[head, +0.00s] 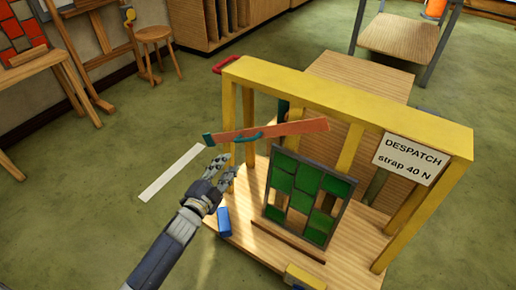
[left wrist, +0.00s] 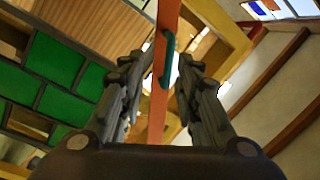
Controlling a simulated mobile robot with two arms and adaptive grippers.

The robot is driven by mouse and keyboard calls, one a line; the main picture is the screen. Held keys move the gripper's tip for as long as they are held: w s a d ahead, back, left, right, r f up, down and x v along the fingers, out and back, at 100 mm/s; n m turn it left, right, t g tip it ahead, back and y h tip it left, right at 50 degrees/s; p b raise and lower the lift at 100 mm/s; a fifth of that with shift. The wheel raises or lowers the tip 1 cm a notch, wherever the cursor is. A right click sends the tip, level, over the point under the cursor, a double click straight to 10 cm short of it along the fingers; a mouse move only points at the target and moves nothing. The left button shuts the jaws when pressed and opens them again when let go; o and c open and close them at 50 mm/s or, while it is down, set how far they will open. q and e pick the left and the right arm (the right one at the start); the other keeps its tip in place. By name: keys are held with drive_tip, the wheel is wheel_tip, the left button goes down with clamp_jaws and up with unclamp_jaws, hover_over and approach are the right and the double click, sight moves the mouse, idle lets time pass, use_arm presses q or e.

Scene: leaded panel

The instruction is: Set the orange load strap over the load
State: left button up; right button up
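The orange load strap (head: 290,130) stretches nearly level above the load, across the yellow frame's left half. It has a teal handle (head: 247,134) and a teal piece at its left end. The load, a leaded panel of green and pale glass (head: 287,184), stands upright on the wooden base below. My left gripper (head: 222,168) is open and empty, below and left of the handle. In the left wrist view, the strap (left wrist: 159,90) and handle (left wrist: 169,58) appear beyond and between the open fingers (left wrist: 157,80); contact cannot be made out. My right gripper is not in view.
The yellow frame (head: 350,98) spans the wooden base (head: 248,232), with a sign (head: 411,160) reading "DESPATCH strap 40 N". A blue block (head: 224,221) is at the base's left edge.

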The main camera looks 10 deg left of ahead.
sight(243, 140)
use_arm(q)
drive_tip(key=shift+t, duration=0.3)
drive_tip(key=shift+w+d+r+b, duration=0.35)
drive_tip(key=shift+w+d, duration=0.1)
drive_tip(key=shift+w, duration=1.4)
drive_tip(key=shift+w+d+r+b, duration=0.2)
drive_tip(key=shift+w+d+b, duration=0.2)
drive_tip(key=shift+w, duration=1.4)
drive_tip(key=shift+w+d+r+b, duration=0.3)
drive_tip(key=shift+w+d, duration=0.2)
drive_tip(key=shift+w, duration=1.35)
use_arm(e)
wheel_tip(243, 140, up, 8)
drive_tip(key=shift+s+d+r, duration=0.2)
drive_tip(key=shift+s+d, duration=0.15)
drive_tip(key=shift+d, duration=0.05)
use_arm(q)
clamp_jaws()
